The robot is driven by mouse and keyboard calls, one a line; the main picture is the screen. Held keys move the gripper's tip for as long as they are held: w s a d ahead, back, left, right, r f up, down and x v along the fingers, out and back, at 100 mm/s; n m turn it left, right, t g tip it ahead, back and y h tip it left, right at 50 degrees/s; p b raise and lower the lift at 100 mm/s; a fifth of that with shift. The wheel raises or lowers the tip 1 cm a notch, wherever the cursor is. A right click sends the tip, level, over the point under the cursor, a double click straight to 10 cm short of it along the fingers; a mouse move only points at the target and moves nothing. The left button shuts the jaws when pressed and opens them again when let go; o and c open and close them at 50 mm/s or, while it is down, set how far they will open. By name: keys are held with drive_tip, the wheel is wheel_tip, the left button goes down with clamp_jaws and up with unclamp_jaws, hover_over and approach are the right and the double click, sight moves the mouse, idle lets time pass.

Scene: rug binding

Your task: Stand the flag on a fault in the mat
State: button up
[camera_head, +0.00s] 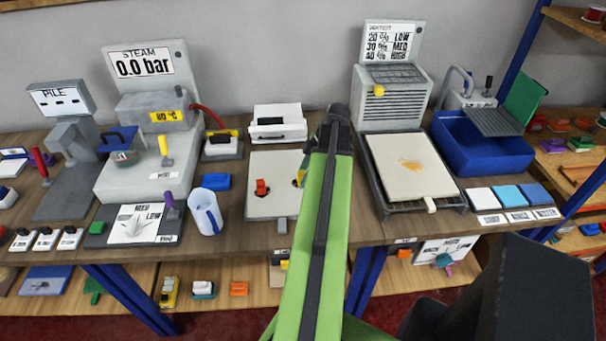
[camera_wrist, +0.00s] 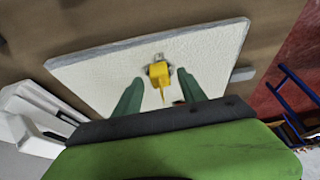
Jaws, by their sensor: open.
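A cream mat (camera_head: 259,164) lies on the bench left of my arm; it also fills the middle of the wrist view (camera_wrist: 105,72). A small yellow piece on a grey foot, which may be the flag, is on this mat in the wrist view (camera_wrist: 160,75). In the head view the yellow piece (camera_head: 300,178) is mostly behind my arm. My gripper (camera_wrist: 159,80) is open, its green fingers on either side of the yellow piece with gaps showing. A red-orange piece (camera_head: 262,188) stands left of it on the mat. I cannot make out a fault in this mat.
A white machine (camera_head: 278,122) stands behind the mat, and a white jug (camera_head: 206,212) is to its left. Right of my arm, a second cream mat (camera_head: 400,185) with an orange stain lies on a grey tray. A blue basin (camera_head: 465,150) is farther right.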

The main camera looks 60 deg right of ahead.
drive_tip(key=p+v, duration=0.8)
drive_tip(key=v, duration=0.2)
drive_tip(key=shift+r, duration=0.2)
